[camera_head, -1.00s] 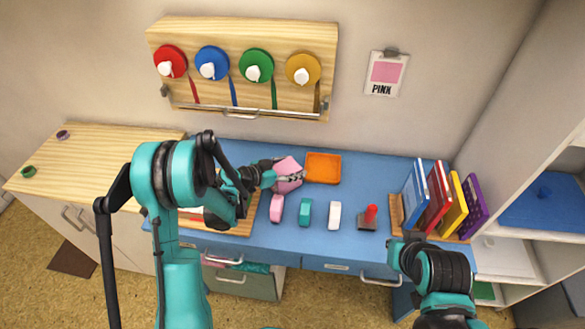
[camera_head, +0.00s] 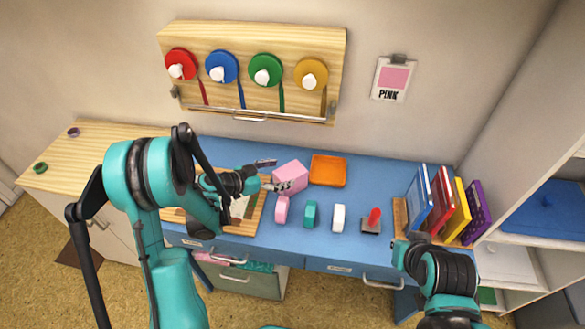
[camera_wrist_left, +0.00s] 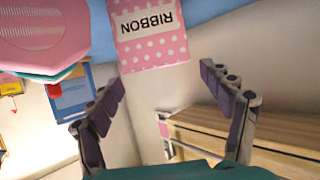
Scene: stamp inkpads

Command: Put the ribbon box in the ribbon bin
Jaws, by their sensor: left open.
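The pink ribbon box (camera_head: 290,176) stands at the back of the blue desk, left of an orange tray (camera_head: 328,171). In the left wrist view the box (camera_wrist_left: 149,48) shows white dots and a RIBBON label, upside down in the picture. My left gripper (camera_head: 271,174) is open and empty, just left of the box. In the left wrist view its fingers (camera_wrist_left: 168,88) are spread, with the box beyond their tips. I cannot tell which container is the ribbon bin. My right arm is at the lower right; its fingers are not clear.
Pink, teal and white blocks (camera_head: 310,214) and a red-handled stamp (camera_head: 373,221) stand in front of the box and tray. Binders (camera_head: 440,203) stand at the right. A drawer (camera_head: 240,268) below is open. A spool rack (camera_head: 252,70) hangs behind.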

